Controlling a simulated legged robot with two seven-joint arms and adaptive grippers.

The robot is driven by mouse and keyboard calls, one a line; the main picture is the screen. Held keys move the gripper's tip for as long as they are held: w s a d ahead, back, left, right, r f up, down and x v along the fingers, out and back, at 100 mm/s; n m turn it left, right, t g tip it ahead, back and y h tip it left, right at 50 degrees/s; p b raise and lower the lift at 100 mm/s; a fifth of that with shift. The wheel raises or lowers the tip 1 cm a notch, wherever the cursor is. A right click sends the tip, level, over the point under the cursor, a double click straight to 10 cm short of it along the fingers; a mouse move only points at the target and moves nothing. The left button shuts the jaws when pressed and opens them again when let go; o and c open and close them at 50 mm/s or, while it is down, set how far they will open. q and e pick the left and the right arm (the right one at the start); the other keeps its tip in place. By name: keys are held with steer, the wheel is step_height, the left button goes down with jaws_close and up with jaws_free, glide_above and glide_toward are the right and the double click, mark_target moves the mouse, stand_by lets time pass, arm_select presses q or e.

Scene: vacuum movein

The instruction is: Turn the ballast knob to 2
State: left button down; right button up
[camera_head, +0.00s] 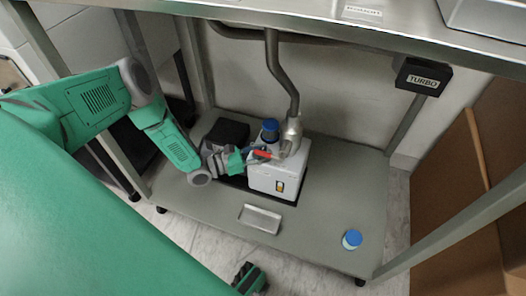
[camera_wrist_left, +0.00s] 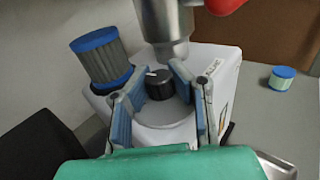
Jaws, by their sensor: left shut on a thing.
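The ballast knob (camera_wrist_left: 159,85) is a black round knob with a white pointer mark on its top, on a light grey round base on the white pump (camera_head: 270,180). In the wrist view its mark points up and slightly left; its number scale cannot be read. My left gripper (camera_head: 246,158) reaches in from the left over the pump. In the wrist view its blue-padded fingers (camera_wrist_left: 158,80) are shut on the knob from either side. In the head view the arm hides the knob. A green and dark part of mine, perhaps the right gripper (camera_head: 250,278), shows at the bottom edge.
A metal pipe (camera_head: 276,60) rises from the pump, with a red handle (camera_head: 262,154) beside it. A blue-capped filter (camera_wrist_left: 101,55) stands left of the knob. A small tray (camera_head: 260,218) and a blue-lidded jar (camera_head: 351,239) are on the shelf. The table edge (camera_head: 300,22) overhangs.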

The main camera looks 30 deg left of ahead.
arm_select(q)
steer(key=shift+a, duration=0.15)
steer(key=c, duration=1.3)
jaws_free()
steer(key=shift+n+y, duration=0.3)
